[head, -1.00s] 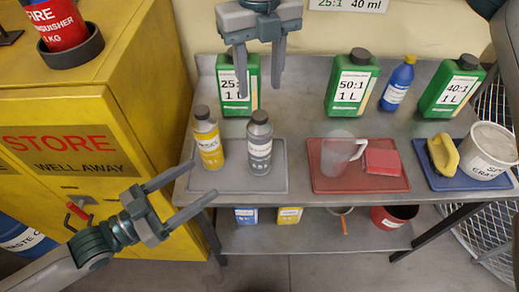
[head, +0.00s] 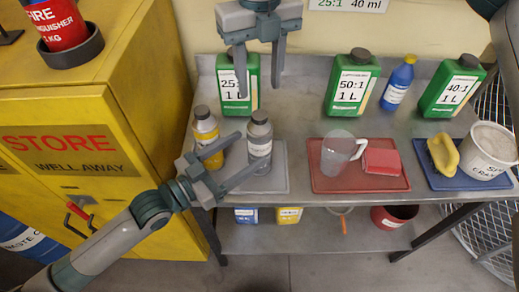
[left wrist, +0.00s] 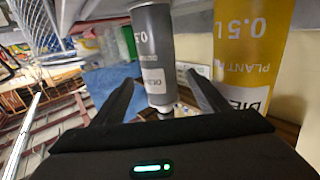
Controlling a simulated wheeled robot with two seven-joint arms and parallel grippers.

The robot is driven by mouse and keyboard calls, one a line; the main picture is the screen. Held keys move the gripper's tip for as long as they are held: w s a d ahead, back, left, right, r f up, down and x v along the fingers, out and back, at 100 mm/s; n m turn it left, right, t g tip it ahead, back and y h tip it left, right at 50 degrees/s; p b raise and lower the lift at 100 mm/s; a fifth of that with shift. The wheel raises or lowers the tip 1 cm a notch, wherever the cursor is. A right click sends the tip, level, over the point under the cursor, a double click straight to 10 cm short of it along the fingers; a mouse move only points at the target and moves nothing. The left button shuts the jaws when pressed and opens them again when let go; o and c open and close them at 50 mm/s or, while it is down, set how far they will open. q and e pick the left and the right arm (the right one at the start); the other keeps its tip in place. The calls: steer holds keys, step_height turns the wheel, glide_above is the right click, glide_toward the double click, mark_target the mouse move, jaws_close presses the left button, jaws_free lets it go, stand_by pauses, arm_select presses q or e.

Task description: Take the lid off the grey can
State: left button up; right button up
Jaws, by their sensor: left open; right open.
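The grey can (head: 260,150), with a dark grey lid (head: 259,117), stands upright on a grey mat (head: 277,180) at the left of the bench. My left gripper (head: 251,148) is open, its fingers pointing at the can from the front left. In the left wrist view the grey can (left wrist: 152,45) appears upside down, between and beyond the open fingers (left wrist: 163,90); I cannot tell whether they touch it. My right gripper (head: 259,86) is open and empty, pointing down above and behind the lid in the head view.
A yellow can (head: 207,135) stands close left of the grey can; it also fills the right of the left wrist view (left wrist: 255,40). A green bottle (head: 238,95) stands behind. A jug (head: 338,155) and red sponge (head: 381,162) sit on a red tray (head: 345,187). A yellow cabinet (head: 90,110) stands left.

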mark_target(250, 147)
arm_select(q)
steer(key=shift+x, duration=1.8)
jaws_close()
arm_select(e)
steer(key=shift+m, duration=1.7)
steer(key=m, duration=1)
steer(key=shift+f, duration=0.1)
steer(key=shift+f, duration=3.9)
steer(key=shift+c, duration=0.3)
